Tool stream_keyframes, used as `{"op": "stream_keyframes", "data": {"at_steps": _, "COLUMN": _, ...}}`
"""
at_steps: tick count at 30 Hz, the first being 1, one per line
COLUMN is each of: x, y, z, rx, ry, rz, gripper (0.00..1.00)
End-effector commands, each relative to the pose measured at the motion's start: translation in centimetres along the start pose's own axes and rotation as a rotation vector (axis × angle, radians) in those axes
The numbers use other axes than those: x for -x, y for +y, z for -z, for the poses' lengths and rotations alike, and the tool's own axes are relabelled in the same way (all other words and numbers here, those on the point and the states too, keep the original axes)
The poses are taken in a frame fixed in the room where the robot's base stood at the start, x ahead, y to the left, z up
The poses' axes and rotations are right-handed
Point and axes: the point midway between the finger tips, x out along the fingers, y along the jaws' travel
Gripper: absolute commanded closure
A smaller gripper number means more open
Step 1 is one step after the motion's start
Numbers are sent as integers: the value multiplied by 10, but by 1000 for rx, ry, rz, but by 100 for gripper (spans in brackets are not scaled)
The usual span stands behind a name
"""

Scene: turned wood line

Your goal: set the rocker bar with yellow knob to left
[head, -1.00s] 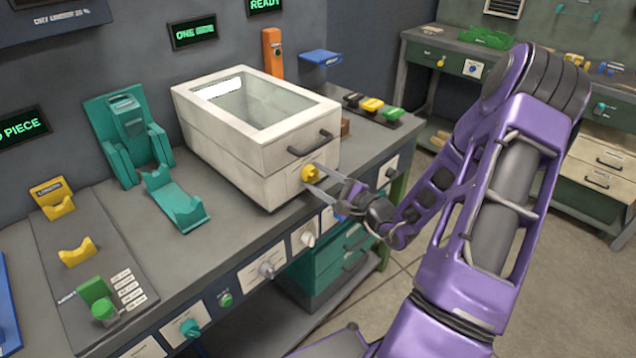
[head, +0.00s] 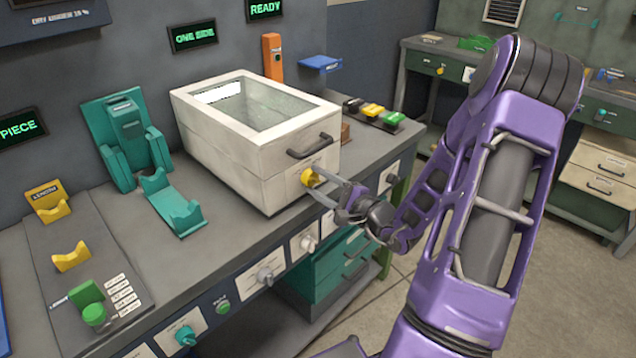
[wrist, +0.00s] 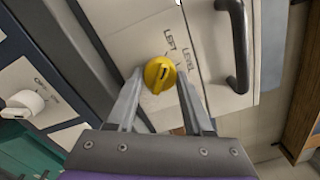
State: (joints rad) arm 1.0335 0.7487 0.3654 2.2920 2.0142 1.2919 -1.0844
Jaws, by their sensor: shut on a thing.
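The yellow knob (head: 309,178) sits on the front face of the white box with a glass top (head: 250,178), low and below its dark handle. In the wrist view the knob (wrist: 159,75) is round with a raised grip and a short dark mark. Printed labels beside it include LEFT (wrist: 170,39) and LEVEL (wrist: 188,62). I cannot tell for sure which label the mark points at. My gripper (head: 320,184) reaches the knob from the right, its two fingers (wrist: 160,82) on either side and shut on it. A separate rocker bar is not clearly visible.
The dark handle (wrist: 238,45) stands out close to my fingers. The bench front carries several other knobs, including a grey one (head: 264,275) and a teal one (head: 186,335). Teal cradles (head: 172,205) stand left of the box. Black, yellow and green blocks (head: 372,110) lie behind it.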

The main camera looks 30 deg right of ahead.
Motion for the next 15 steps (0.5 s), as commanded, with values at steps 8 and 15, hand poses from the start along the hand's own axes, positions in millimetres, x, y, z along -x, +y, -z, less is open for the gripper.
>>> {"op": "stream_keyframes", "data": {"at_steps": 8, "x": 0, "y": 0, "z": 1, "rx": -1, "ry": 3, "rz": 0, "gripper": 27}}
{"op": "stream_keyframes", "data": {"at_steps": 15, "x": 0, "y": 0, "z": 0, "rx": -1, "ry": 1, "rz": 0, "gripper": 19}}
